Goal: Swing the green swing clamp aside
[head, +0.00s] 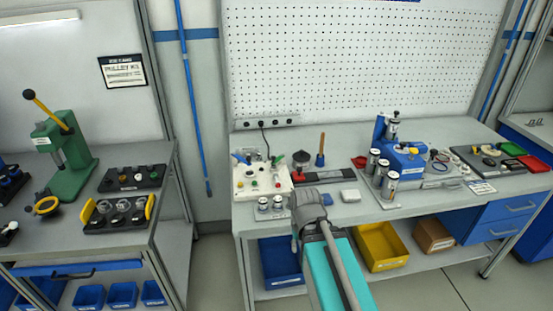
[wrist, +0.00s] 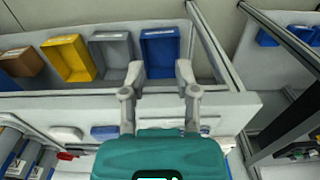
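A white fixture plate (head: 249,190) stands on the left part of the middle bench. It carries a blue lever (head: 240,158), small coloured knobs and a small raised part at its back right. In the head view my arm reaches toward the bench front, just right of the plate, and my fingers are mostly hidden. The fixture plate is not clearly visible in the wrist view.
Blue (head: 281,262) and yellow (head: 380,246) bins sit on the shelf below. Right of the plate are a dark-topped funnel-like part (head: 301,160), a white box (head: 350,195) and several metal cylinders by a blue machine (head: 405,160). A green press (head: 65,155) stands on the left bench.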

